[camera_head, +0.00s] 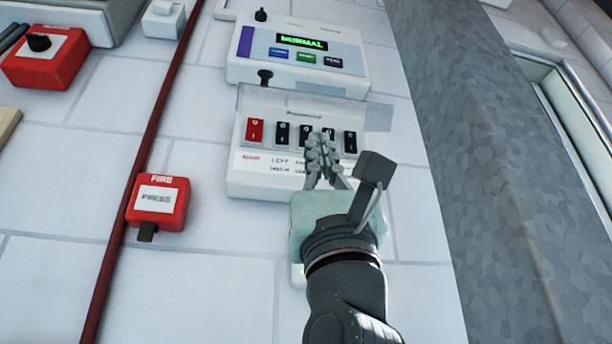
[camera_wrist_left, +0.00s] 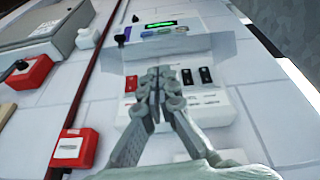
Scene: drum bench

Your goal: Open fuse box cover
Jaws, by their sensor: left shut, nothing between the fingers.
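The fuse box (camera_head: 262,187) is a white wall unit with one red switch (camera_head: 255,131) and several black switches (camera_head: 282,133) in a row. Its see-through grey cover (camera_head: 376,117) stands out from the top of the box, raised clear of the switches' fronts; it also shows in the left wrist view (camera_wrist_left: 215,47). My left gripper (camera_head: 320,142) is shut and empty, in front of the right-hand switches and below the cover, partly hiding the switches and label. It shows in the left wrist view (camera_wrist_left: 160,78) too; contact cannot be told. My right gripper is not in view.
A white panel (camera_head: 345,75) with a green NORMAL display is above the fuse box. A grey column (camera_head: 480,150) stands at right. The tiled wall below is mostly clear.

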